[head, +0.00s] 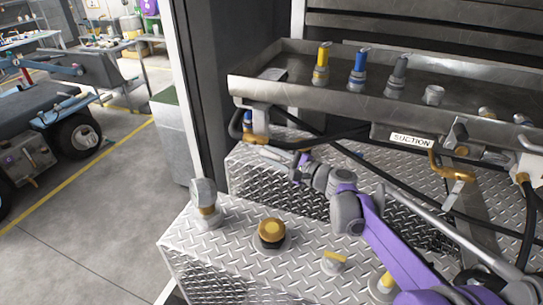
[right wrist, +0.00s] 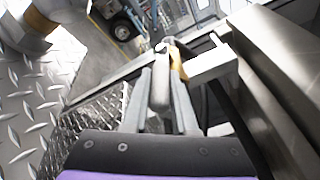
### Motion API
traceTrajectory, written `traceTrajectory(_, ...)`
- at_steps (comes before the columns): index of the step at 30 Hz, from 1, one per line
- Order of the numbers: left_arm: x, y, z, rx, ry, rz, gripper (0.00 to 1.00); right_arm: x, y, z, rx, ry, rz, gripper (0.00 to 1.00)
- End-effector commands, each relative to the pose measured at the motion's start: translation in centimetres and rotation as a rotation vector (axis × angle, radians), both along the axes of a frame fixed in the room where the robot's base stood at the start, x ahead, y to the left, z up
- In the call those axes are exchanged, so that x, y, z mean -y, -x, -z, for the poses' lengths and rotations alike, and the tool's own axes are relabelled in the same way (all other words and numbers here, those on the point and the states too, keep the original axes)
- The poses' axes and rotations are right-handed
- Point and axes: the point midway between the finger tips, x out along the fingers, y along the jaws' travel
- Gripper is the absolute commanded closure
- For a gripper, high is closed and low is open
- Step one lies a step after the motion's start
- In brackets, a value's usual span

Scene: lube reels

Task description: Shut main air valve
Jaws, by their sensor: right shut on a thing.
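A brass valve (head: 255,139) hangs below the left end of the steel tray. A slim grey lever (head: 268,154) runs from it toward my right gripper. My right gripper (head: 296,168), on the purple arm, is shut on this lever from the right. In the right wrist view, the lever (right wrist: 160,86) lies between the two grey fingers, and a yellow-brass part (right wrist: 178,62) of the valve shows just beyond the fingertips. The gripped end of the lever is partly hidden by the fingers. My left gripper is not in view.
The steel tray (head: 300,79) has yellow, blue and grey fittings on top. Another brass valve (head: 440,162) sits right of the SUCTION label (head: 411,140). Black hoses run below the tray. Caps stand on the diamond-plate box (head: 200,240). Open floor lies at left.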

Motion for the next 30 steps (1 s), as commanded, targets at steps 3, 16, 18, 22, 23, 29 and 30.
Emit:
traceTrajectory(3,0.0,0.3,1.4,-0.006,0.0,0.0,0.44,-0.1,0.0,1.1,0.032,-0.084,-0.001,1.0)
traceTrajectory(16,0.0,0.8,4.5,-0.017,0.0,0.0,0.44,-0.8,-0.3,2.5,0.139,-0.342,0.0,1.0)
traceTrajectory(18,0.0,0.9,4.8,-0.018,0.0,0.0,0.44,-0.9,-0.4,2.6,0.151,-0.368,0.0,1.0)
traceTrajectory(22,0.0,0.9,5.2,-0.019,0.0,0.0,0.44,-1.0,-0.4,2.7,0.166,-0.402,0.0,1.0)
traceTrajectory(23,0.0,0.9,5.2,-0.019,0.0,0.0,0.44,-1.0,-0.4,2.7,0.167,-0.407,0.0,1.0)
traceTrajectory(29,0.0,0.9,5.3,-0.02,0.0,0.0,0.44,-1.0,-0.4,2.7,0.174,-0.422,0.001,1.0)
traceTrajectory(30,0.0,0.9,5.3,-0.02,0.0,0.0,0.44,-1.0,-0.4,2.7,0.174,-0.423,0.001,1.0)
